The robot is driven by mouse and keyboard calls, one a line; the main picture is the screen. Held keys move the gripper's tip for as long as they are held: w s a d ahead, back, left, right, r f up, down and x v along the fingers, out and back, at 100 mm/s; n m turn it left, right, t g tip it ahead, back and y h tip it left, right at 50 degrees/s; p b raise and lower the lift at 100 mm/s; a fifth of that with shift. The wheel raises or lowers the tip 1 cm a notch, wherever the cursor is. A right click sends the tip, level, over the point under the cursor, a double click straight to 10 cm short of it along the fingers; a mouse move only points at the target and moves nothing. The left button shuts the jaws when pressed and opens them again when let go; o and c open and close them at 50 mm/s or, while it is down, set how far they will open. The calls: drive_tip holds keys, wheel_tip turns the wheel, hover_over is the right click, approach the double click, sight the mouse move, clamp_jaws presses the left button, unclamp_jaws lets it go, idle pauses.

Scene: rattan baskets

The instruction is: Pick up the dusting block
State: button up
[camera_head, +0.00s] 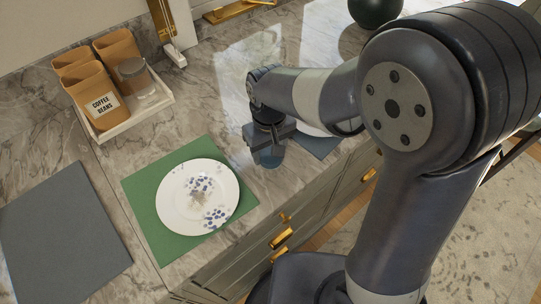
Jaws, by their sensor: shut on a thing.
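My gripper (270,150) points down over the marble counter, to the right of the plate on the green mat. It is shut on a small blue-grey thing (269,159), which I take to be the dusting block. The fingers cover much of it. I cannot tell whether its bottom touches the counter.
A white plate with blue flower patterns (172,215) lies on a green mat (143,190). A grey mat (60,240) lies at the left. A white tray (128,124) holds paper coffee bags (103,100) and a glass jar (135,78). Another plate (312,130) is partly behind my arm.

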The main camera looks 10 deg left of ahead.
drive_tip(key=c, duration=0.4)
drive_tip(key=shift+o, duration=0.2)
drive_tip(key=shift+r, duration=0.1)
wheel_tip(320, 180, up, 10)
drive_tip(key=o, duration=0.4)
drive_tip(key=shift+c, duration=1.2)
